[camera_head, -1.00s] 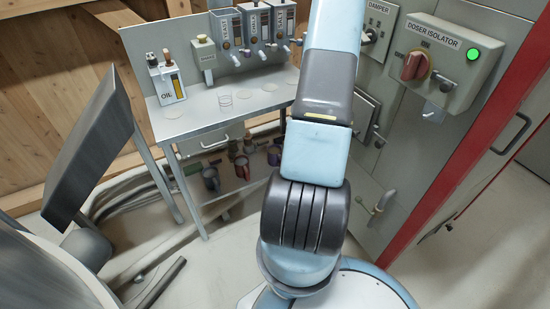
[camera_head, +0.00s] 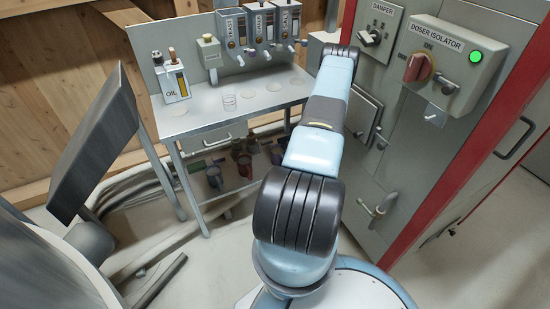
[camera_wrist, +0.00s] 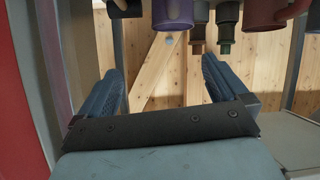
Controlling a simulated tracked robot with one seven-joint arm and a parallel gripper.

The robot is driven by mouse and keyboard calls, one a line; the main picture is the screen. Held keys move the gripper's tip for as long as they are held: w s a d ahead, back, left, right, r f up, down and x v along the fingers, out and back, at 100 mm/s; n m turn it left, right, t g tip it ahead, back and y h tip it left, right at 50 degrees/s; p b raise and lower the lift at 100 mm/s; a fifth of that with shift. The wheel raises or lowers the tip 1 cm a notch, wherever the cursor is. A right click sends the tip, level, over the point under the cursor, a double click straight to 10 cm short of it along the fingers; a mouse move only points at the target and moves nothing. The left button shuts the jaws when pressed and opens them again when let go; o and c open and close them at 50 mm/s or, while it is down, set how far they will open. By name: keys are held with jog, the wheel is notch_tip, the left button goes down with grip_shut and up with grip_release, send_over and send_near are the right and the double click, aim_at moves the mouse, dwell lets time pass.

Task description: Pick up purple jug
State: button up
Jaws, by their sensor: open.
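The purple jug (camera_wrist: 173,12) shows at the top of the wrist view, cut off by the frame edge. My gripper (camera_wrist: 158,66) is open, its two blue fingers wide apart with nothing between them. The jug lies above and beyond the fingertips in that picture, apart from them. In the head view, several small jugs stand low under the metal table; they are too small and shaded to tell surely which is the purple one. My gripper is hidden behind my arm there.
A maroon jug (camera_wrist: 264,12) and darker containers (camera_wrist: 227,18) are close beside the purple one. The metal table (camera_head: 205,120) carries an oil box (camera_head: 173,80) and dispensers. A grey cabinet (camera_head: 395,150) stands right of my arm. A dark panel (camera_head: 95,145) is at left.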

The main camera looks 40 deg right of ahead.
notch_tip(320, 180, down, 3)
jog(key=a+m, duration=0.1)
jog(key=a, duration=0.1)
send_near(280, 151)
jog(key=shift+t, duration=0.4)
jog(key=x, duration=0.4)
jog(key=shift+w+a+f, duration=0.2)
jog(key=shift+f, duration=0.35)
jog(key=shift+x, duration=2.7)
jog(key=shift+d, duration=0.15)
jog(key=shift+c, duration=0.3)
jog(key=c, duration=1)
